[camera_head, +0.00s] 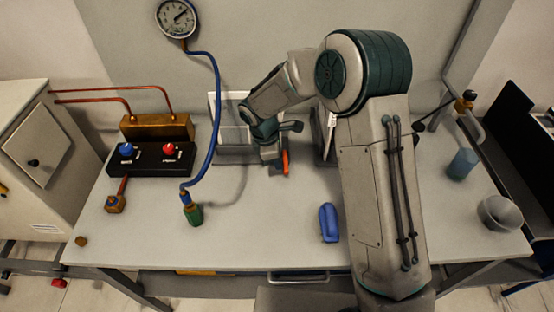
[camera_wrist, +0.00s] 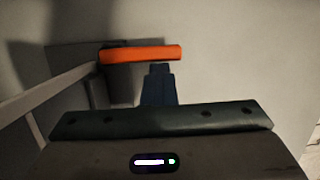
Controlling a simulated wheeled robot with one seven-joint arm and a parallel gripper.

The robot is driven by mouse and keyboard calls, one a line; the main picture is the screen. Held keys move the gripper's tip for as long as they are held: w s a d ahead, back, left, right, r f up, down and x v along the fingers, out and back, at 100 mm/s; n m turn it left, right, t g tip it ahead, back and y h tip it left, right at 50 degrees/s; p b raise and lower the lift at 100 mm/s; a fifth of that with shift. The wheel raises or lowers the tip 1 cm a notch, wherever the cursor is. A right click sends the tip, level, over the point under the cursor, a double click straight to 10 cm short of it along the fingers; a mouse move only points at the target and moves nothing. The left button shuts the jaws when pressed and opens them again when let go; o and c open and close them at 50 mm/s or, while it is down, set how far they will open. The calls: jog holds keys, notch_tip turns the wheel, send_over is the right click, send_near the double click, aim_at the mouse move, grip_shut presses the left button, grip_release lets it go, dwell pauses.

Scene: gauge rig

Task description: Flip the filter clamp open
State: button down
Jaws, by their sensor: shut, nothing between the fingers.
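An orange bar (camera_wrist: 140,54), which looks like the clamp's lever, lies across the upper middle of the wrist view. It sits against a grey block (camera_wrist: 75,78) on the left. In the head view the orange part (camera_head: 285,162) shows as a short strip beside my gripper, at the back of the bench. My gripper (camera_wrist: 160,68) is shut and empty, with its dark blue fingertips just below the bar in the wrist view. I cannot tell whether they touch it. My arm hides part of the filter unit (camera_head: 235,140) in the head view.
A black box with blue and red knobs (camera_head: 150,158) stands on the left of the bench, and a blue hose (camera_head: 216,110) runs down from a gauge (camera_head: 177,18). A blue object (camera_head: 328,223) lies near the front.

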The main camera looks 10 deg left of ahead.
jog(key=shift+d, duration=0.25)
jog(key=shift+w+a, duration=0.3)
jog(key=shift+a, duration=0.6)
jog(key=a, duration=0.1)
jog(key=s+a, duration=0.1)
jog(key=a, duration=0.1)
jog(key=shift+a+f, duration=0.1)
jog(key=shift+a, duration=0.1)
jog(key=b+v, duration=0.1)
jog(key=v, duration=0.9)
jog(key=shift+w+d, duration=0.15)
jog(key=shift+d, duration=0.2)
